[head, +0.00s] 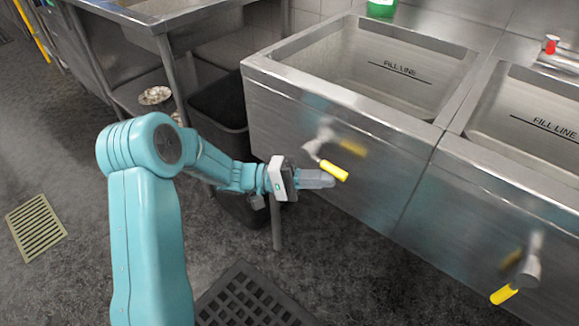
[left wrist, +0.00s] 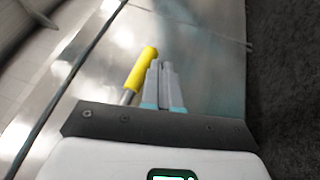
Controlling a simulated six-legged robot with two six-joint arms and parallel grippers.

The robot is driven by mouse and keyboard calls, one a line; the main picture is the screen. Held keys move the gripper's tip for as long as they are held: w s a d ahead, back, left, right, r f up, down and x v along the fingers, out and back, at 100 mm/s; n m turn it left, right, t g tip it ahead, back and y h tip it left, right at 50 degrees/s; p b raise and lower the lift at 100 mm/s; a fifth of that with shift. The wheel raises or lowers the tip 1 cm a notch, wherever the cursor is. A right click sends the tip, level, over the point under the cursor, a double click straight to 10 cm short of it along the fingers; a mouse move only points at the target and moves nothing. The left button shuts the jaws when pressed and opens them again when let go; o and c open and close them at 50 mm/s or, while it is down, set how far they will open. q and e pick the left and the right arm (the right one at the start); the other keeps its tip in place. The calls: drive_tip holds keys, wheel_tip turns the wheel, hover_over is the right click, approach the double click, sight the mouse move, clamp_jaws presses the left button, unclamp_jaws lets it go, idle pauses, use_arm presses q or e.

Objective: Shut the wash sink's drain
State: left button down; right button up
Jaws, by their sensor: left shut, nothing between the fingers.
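A steel sink unit has two basins with fill lines, the left basin (head: 375,62) and the right basin (head: 530,110); which is the wash sink is not labelled in view. A yellow-handled lever (head: 334,171) sticks out from the front panel under the left basin, pointing right and slightly down. A second yellow-handled lever (head: 504,294) under the right basin points down-left. My left gripper (head: 330,179) is shut and empty, its tips close beside the left lever's handle. In the left wrist view the yellow handle (left wrist: 140,68) lies just left of the closed fingers (left wrist: 163,68); contact is unclear.
A dark bin (head: 222,112) stands left of the sink unit, behind my left arm. A steel table (head: 150,20) is at the upper left. A black floor grate (head: 250,297) and a beige drain grate (head: 36,226) lie on the floor. A green bottle (head: 381,8) stands behind the left basin.

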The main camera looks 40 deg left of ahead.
idle(0.4)
use_arm(q)
drive_tip(key=s+a+f+b, duration=0.2)
drive_tip(key=s+a+f, duration=0.2)
drive_tip(key=a+f, duration=0.3)
drive_tip(key=shift+v, duration=1)
